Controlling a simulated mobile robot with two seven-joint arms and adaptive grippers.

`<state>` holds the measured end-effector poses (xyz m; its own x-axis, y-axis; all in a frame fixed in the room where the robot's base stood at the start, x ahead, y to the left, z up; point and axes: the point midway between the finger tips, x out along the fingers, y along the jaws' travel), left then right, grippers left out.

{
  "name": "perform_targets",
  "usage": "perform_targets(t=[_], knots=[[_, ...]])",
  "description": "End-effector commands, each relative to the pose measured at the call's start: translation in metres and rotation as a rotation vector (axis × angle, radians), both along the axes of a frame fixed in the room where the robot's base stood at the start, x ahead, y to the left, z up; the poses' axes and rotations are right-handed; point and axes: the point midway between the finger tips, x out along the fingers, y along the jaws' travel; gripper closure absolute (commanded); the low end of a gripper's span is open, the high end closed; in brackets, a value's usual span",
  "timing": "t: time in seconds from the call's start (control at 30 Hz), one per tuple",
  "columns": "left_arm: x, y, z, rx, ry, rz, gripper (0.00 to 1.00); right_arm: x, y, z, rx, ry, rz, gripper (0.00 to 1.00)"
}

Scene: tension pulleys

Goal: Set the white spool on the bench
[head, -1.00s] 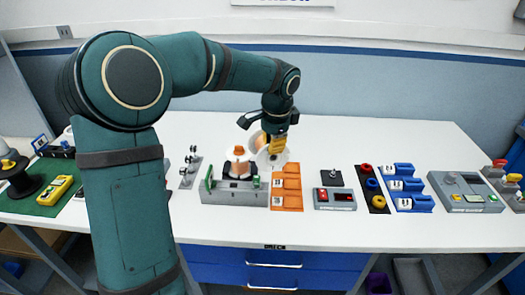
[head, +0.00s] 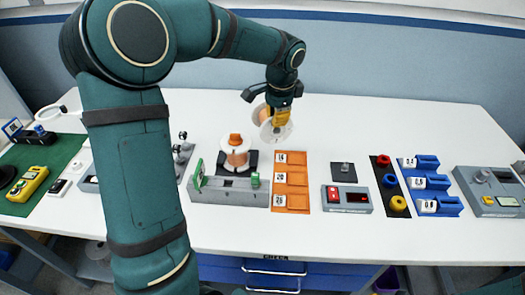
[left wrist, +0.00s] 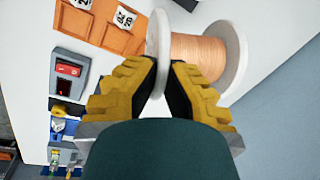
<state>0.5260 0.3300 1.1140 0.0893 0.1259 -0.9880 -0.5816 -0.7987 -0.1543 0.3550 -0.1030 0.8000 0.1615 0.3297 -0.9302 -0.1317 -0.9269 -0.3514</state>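A white spool wound with copper-coloured wire (head: 260,114) is in my left gripper (head: 280,115), above the white bench (head: 390,135) behind the orange tray. In the left wrist view the yellow-padded fingers of my left gripper (left wrist: 166,75) are closed on the near white flange of the spool (left wrist: 232,60). The copper winding and far flange stick out to the right of the fingers. I cannot tell whether the spool touches the bench. A second white-flanged spool with an orange cap (head: 236,152) stands upright at the grey fixture (head: 230,192). My right gripper does not show.
An orange tray (head: 291,184) with number labels lies right of the fixture. Further right are a grey box with a red switch (head: 347,198), a dark strip with coloured rings (head: 389,184) and blue labelled holders (head: 430,186). The bench behind these is clear.

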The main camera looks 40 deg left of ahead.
Motion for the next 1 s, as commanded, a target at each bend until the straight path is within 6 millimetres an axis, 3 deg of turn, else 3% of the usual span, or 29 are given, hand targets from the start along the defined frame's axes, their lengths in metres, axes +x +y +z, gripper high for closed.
perform_targets(t=[0.4,0.67,0.83,1.0], knots=[[0.0,0.001,-0.054,0.001,0.001,-0.001,1.0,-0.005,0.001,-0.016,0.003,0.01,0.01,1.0],[0.0,0.001,-0.078,0.001,0.002,0.0,1.0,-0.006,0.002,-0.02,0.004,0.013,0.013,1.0],[0.0,0.001,-0.105,0.0,0.001,0.0,1.0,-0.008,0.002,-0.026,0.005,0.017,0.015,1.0],[0.001,0.001,-0.113,0.0,-0.001,0.0,1.0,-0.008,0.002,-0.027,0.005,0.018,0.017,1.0]])
